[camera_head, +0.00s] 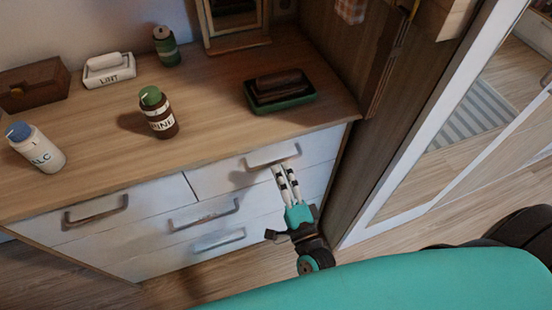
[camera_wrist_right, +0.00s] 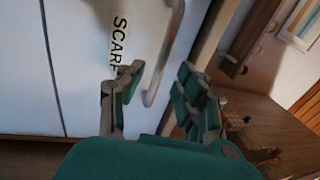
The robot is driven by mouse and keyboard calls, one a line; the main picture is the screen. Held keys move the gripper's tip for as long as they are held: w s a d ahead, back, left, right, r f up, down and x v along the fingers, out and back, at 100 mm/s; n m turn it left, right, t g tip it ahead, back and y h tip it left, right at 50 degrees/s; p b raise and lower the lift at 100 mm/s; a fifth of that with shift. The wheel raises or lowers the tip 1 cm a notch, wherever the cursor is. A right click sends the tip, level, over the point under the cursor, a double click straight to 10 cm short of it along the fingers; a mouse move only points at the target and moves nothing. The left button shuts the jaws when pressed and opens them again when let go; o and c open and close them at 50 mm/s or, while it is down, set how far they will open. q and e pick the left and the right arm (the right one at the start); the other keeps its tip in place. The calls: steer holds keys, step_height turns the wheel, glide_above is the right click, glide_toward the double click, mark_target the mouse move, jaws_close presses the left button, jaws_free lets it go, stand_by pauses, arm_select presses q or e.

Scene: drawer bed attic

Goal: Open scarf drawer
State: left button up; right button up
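The scarf drawer (camera_wrist_right: 90,80) is a white drawer front with a "SCARF" label in the right wrist view. In the head view the top right drawer front (camera_head: 225,176) of the dresser appears to be this one; it looks shut. Its metal handle (camera_head: 273,154) also shows in the wrist view (camera_wrist_right: 169,55). My right gripper (camera_head: 284,172) is just in front of the drawer, by the handle's right part. In the wrist view its fingers (camera_wrist_right: 162,76) are apart, with the handle's near end between them; contact is not clear. My left gripper is not in view.
The dresser top (camera_head: 215,110) holds a green tray (camera_head: 283,103), a brown bottle (camera_head: 160,120), a white bottle (camera_head: 38,150) and other items. Other handles (camera_head: 204,217) lie left and below. A wooden side panel (camera_head: 352,180) and mirrored door (camera_head: 450,130) stand at right.

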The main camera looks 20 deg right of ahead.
mark_target(276, 161)
steer(key=shift+w+a+r, duration=0.1)
steer(key=shift+w+r, duration=0.1)
steer(key=shift+w, duration=0.85)
steer(key=shift+w+r, duration=0.15)
steer(key=shift+w, duration=0.85)
steer(key=shift+c, duration=0.4)
jaws_close()
